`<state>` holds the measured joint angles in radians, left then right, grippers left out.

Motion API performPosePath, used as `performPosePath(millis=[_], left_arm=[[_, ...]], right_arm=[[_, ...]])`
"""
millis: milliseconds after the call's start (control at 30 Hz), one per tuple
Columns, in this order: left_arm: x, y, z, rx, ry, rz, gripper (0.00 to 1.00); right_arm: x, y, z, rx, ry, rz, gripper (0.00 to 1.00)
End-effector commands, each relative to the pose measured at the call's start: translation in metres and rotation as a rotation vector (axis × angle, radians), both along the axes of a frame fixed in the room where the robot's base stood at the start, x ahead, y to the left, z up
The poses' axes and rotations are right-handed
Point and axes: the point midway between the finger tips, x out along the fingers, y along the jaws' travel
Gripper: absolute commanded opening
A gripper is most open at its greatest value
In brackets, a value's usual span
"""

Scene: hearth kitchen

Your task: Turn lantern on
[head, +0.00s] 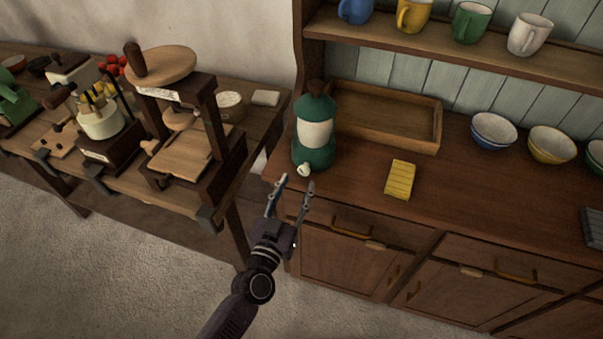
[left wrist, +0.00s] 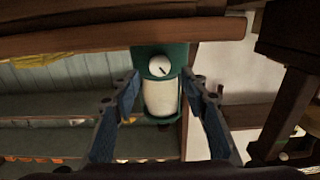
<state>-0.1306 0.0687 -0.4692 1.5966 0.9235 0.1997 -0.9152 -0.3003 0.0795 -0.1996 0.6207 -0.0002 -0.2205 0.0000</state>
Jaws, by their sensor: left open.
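The lantern (head: 315,130) is green with a cream glass band and stands at the left end of the wooden counter. A round pale knob (head: 304,169) is on its lower front. In the left wrist view the lantern (left wrist: 162,98) appears upside down, and its white knob (left wrist: 159,66) carries a dark mark. My left gripper (head: 291,188) is open and empty, in front of the lantern and just short of the knob. In the left wrist view its fingers frame the lantern on both sides, apart from the knob. My right gripper is not in view.
A wooden tray (head: 388,137) is behind and right of the lantern. A yellow sponge-like block (head: 400,180) lies on the counter (head: 455,195). Bowls (head: 493,131) stand farther right, with mugs (head: 471,22) on the shelf above. A side table with wooden devices (head: 190,150) is at left.

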Motion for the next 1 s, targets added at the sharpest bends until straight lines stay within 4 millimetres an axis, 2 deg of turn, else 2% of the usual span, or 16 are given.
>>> performPosePath(millis=[100, 300, 667, 1000], left_arm=[[0.020, -0.007, 0.002, -0.002, -0.002, 0.000, 0.41], [0.040, -0.014, 0.000, -0.002, 0.001, -0.001, 0.41], [0.044, -0.015, 0.000, -0.003, 0.001, -0.001, 0.40], [0.044, -0.015, 0.000, -0.003, 0.001, 0.000, 0.02]], right_arm=[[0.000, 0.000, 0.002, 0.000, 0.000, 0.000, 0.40], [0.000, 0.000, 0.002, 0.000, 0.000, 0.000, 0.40], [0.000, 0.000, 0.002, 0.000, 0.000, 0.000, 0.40], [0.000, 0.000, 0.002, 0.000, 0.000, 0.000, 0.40]])
